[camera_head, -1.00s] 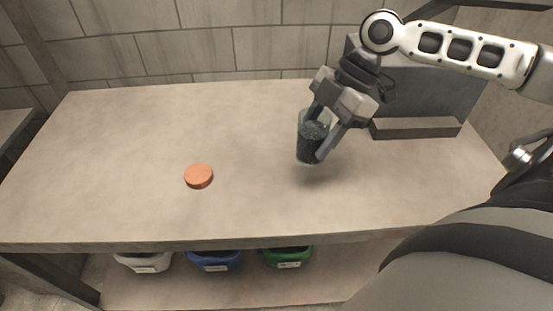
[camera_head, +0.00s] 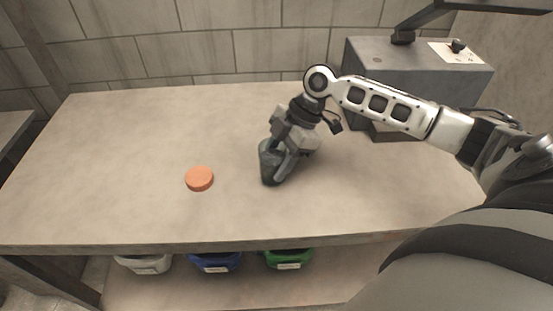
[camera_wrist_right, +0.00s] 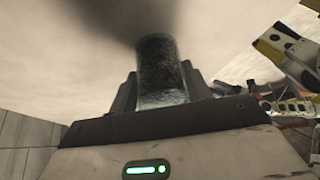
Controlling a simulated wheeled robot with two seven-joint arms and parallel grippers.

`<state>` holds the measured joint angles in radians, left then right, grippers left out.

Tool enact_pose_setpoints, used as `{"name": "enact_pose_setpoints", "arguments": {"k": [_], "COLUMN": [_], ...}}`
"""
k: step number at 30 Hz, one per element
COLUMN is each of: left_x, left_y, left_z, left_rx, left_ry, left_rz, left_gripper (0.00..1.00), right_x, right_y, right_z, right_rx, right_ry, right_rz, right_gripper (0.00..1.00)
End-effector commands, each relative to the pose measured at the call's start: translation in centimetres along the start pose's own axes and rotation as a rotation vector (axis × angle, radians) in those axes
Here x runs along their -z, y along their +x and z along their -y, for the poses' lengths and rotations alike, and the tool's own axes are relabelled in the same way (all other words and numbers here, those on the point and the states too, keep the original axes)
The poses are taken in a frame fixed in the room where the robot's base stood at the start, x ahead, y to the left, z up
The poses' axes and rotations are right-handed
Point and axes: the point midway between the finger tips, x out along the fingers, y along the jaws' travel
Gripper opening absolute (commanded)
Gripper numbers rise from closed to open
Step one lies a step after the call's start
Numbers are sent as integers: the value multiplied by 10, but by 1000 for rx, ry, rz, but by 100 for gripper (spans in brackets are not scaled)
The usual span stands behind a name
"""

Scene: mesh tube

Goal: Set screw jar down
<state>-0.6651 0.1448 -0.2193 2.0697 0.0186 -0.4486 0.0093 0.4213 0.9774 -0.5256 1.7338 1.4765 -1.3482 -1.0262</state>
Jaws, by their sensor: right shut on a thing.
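The screw jar (camera_head: 268,164) is a dark glassy cylinder, standing near upright at the middle of the table in the head view. My right gripper (camera_head: 277,168) is shut on it, with a finger on either side. In the right wrist view the jar (camera_wrist_right: 161,70) shows between the two fingers (camera_wrist_right: 160,92), filled with small dark grey bits. The jar's base is close to the tabletop; I cannot tell if it touches. My left gripper is not in view.
An orange disc (camera_head: 199,178) lies on the table (camera_head: 120,150), left of the jar. A grey box-shaped machine (camera_head: 420,80) stands at the back right. White, blue (camera_head: 214,262) and green (camera_head: 289,259) bins sit below the front edge. The left half is largely clear.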

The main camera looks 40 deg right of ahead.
Motion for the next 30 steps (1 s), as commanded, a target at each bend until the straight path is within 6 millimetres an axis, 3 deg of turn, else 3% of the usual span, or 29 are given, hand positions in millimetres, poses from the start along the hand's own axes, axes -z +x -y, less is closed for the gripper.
{"name": "enact_pose_setpoints", "arguments": {"k": [11,12,14,23,30], "left_x": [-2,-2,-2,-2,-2], "left_y": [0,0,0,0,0], "left_z": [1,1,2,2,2], "left_rx": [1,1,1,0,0], "left_ry": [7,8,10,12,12], "left_rz": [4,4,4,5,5], "left_gripper": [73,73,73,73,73], "right_x": [-4,-4,-4,-3,-4], "right_y": [7,6,6,4,-30], "right_z": [0,0,0,0,-1], "right_rx": [-2,-2,-2,-3,-5], "right_ry": [-1,-1,-1,-1,-1], "right_rz": [-2,-1,-1,-1,1], "right_gripper": [18,59,70,70,70]}}
